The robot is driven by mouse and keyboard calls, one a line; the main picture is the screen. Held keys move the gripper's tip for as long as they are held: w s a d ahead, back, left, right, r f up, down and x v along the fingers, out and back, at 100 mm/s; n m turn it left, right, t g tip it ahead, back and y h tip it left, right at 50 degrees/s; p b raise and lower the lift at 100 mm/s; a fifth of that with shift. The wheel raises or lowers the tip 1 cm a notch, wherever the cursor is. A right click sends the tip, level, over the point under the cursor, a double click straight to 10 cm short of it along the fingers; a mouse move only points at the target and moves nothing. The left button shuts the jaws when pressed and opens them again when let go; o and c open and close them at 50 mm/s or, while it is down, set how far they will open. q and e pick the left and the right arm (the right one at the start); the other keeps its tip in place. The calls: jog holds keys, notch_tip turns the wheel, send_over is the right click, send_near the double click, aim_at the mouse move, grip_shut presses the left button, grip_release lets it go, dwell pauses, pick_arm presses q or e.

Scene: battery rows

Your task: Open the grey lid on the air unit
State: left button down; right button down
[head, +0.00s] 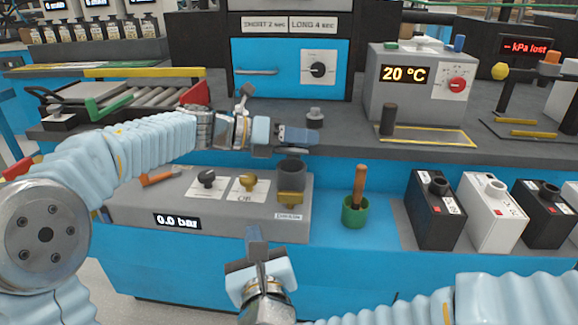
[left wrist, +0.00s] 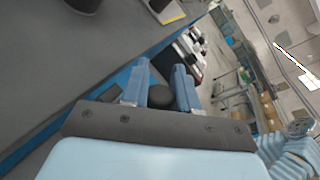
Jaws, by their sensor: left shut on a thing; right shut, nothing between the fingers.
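My right gripper (head: 256,242) is shut and empty in front of the unit.
A small grey capped piece (head: 314,115) shows just behind my left fingers. A green cup (head: 354,214) with a brown handle stands right of the unit. Black and white boxes (head: 434,210) stand further right. A yellow-edged tray (head: 430,140) lies on the bench.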

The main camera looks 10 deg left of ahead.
aim_at(291, 150)
jog(key=w+d+r+m+t+h, duration=0.1)
jog(key=d+r+m+t+h, duration=0.35)
jog(key=r+m+h, duration=0.2)
jog(key=shift+n+g+y, duration=0.25)
jog(key=shift+g+y, duration=0.1)
jog(key=shift+y, duration=0.1)
jog(key=w, duration=0.3)
jog(key=w+r, duration=0.1)
jog(key=w, duration=0.6)
jog(key=shift+r, duration=0.3)
pick_arm(q)
jog(key=shift+d+f, duration=0.1)
jog(key=shift+f, duration=0.05)
pick_arm(e)
jog(key=shift+w+d+r, duration=0.15)
jog(key=shift+w+r, duration=0.25)
jog(key=shift+r, duration=0.25)
pick_arm(q)
jog(key=c, duration=0.9)
grip_release()
jog(key=shift+s, duration=0.1)
